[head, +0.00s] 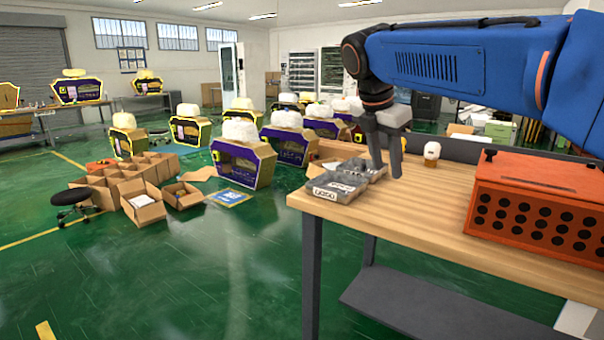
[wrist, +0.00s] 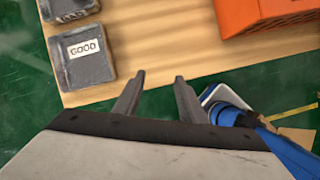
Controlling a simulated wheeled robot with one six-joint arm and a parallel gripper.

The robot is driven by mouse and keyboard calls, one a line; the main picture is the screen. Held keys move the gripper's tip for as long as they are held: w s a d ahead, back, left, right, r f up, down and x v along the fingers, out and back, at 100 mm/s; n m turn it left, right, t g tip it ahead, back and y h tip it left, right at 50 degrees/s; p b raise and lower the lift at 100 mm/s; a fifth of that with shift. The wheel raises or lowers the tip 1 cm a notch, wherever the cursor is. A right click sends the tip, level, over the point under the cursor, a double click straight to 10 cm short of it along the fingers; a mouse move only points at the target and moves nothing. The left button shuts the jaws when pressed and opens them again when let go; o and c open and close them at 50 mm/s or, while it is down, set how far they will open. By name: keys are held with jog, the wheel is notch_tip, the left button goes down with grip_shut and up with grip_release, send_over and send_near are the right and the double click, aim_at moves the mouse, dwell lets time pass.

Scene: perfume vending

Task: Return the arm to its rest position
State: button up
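My blue arm (head: 455,68) reaches in from the upper right in the head view. My gripper (head: 385,172) hangs from its end, pointing down, over the far left part of the wooden table (head: 440,225). In the wrist view, the two fingers of my gripper (wrist: 160,77) are spread apart with nothing between them. They show against the table's edge.
Grey bins (head: 336,187) stand at the table's left corner near my gripper; one bin (wrist: 82,53) is labelled GOOD. An orange box with round holes (head: 535,198) is at the right. A small white-topped item (head: 432,152) stands behind. The table's middle is clear.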

jog(key=s+d+f+m+y, duration=0.1)
jog(key=s+d+f+m, duration=0.2)
jog(key=s+f+m, duration=0.5)
jog(key=s+d+f+m+t+y, duration=0.1)
jog(key=s+d+f+m, duration=0.2)
jog(key=s+f+m, duration=0.5)
jog(key=s+d+f+m+y, duration=0.1)
jog(key=s+d+f+m, duration=0.2)
jog(key=s+f+m, duration=0.5)
jog(key=s+f, duration=0.2)
jog(key=s, duration=0.2)
jog(key=shift+s+d+t, duration=0.25)
jog(key=shift+s+t, duration=0.05)
jog(key=shift+t, duration=0.1)
